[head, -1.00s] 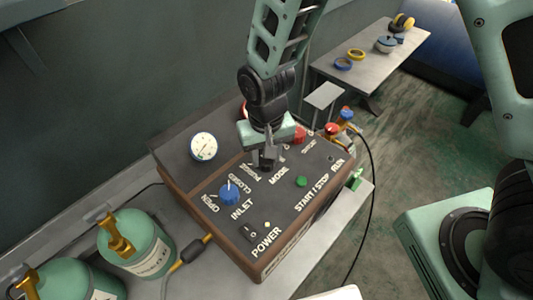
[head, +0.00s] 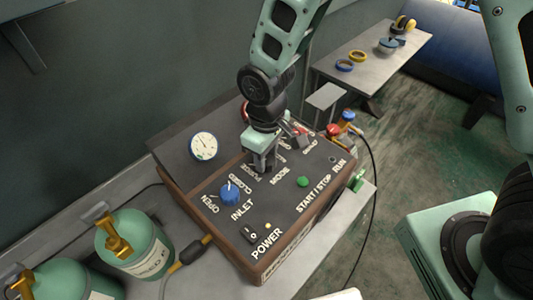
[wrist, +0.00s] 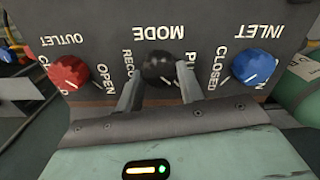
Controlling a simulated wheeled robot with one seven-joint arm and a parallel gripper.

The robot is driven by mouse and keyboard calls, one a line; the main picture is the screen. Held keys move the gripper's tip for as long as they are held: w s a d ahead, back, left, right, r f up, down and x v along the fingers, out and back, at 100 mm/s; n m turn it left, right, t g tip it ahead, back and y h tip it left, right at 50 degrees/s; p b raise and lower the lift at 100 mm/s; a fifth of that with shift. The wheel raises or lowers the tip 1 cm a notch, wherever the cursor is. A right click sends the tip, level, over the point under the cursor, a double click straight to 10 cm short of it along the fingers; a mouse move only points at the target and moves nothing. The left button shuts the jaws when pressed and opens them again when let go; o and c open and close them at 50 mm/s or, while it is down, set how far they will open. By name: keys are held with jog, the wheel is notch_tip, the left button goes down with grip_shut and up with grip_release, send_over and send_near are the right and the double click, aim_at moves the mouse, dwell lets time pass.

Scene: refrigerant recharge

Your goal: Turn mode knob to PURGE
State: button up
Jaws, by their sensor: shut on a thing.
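The black mode knob (wrist: 160,68) sits below the word MODE on the machine's panel in the wrist view. My gripper (wrist: 160,92) has one finger on each side of it and is shut on it. A pale pointer mark on the knob faces the lower right in that view, on the side of the partly covered PU... label; RECO... is on the left. In the head view my gripper (head: 262,166) comes down on the panel (head: 275,205) by the MODE label and hides the knob.
The blue inlet knob (wrist: 254,67) and red outlet knob (wrist: 69,73) flank the mode knob. A green start/stop button (head: 303,182) and a power switch (head: 251,233) are on the panel. A gauge (head: 203,146) stands behind. Green cylinders (head: 136,243) stand at the left.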

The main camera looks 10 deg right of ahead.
aim_at(267, 159)
dwell(0.5)
jog(key=o, duration=1)
notch_tip(267, 159, up, 18)
jog(key=b, duration=0.2)
jog(key=shift+f+b, duration=0.25)
jog(key=shift+b, duration=0.05)
jog(key=shift+m+y, duration=0.3)
jog(key=shift+m, duration=0.3)
jog(key=s+d+f, duration=0.1)
jog(key=s, duration=0.4)
jog(key=s+d+f, duration=0.2)
jog(key=s, duration=0.3)
jog(key=s+d+f+b, duration=0.1)
jog(key=s+d+f, duration=0.1)
jog(key=s, duration=0.4)
